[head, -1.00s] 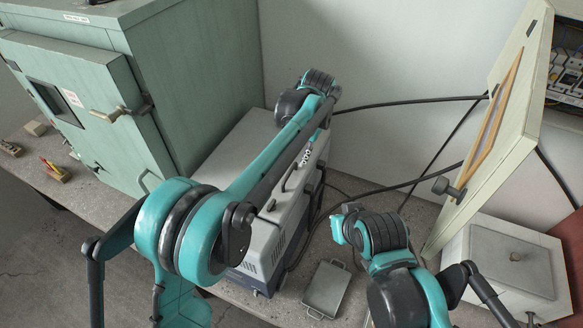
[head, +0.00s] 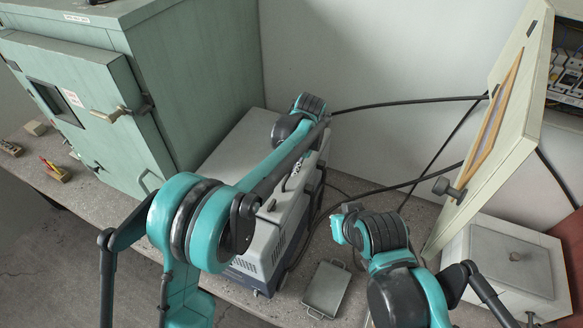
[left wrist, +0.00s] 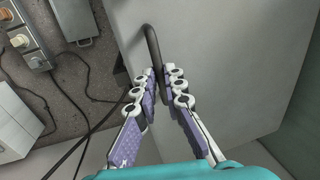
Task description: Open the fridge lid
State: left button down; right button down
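The fridge looks to be the low grey-white box (head: 245,138) against the wall, beside the green cabinet; its lid lies closed, partly hidden by my left arm. The left wrist view shows a pale grey surface (left wrist: 215,60) with a dark bent handle (left wrist: 152,38). My left gripper (left wrist: 162,74) has its purple-padded fingers on both sides of the handle, close together, and the bar fills the narrow gap between the tips. In the head view this gripper (head: 293,178) is mostly behind my arm. My right arm shows at lower right; its gripper cannot be made out.
A green cabinet (head: 205,80) stands left. A small metal tray (head: 325,287) lies on the bench in front. Black cables (head: 420,176) run along the wall. An open panel door (head: 500,130) and a white box (head: 512,262) stand right. A power strip (left wrist: 28,42) shows in the left wrist view.

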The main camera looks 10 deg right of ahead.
pick_arm(q)
jog(key=shift+r, duration=0.1)
jog(key=w+a+r+g+h+p, duration=0.1)
jog(key=a+r+p, duration=0.3)
jog(key=r, duration=0.4)
jog(key=w+a+r+g+h+p, duration=0.1)
jog(key=w+a+r+h+p, duration=0.1)
jog(key=r, duration=0.7)
jog(key=shift+w+a+p, duration=0.85)
jog(key=shift+w+p, duration=0.15)
jog(key=shift+w, duration=0.05)
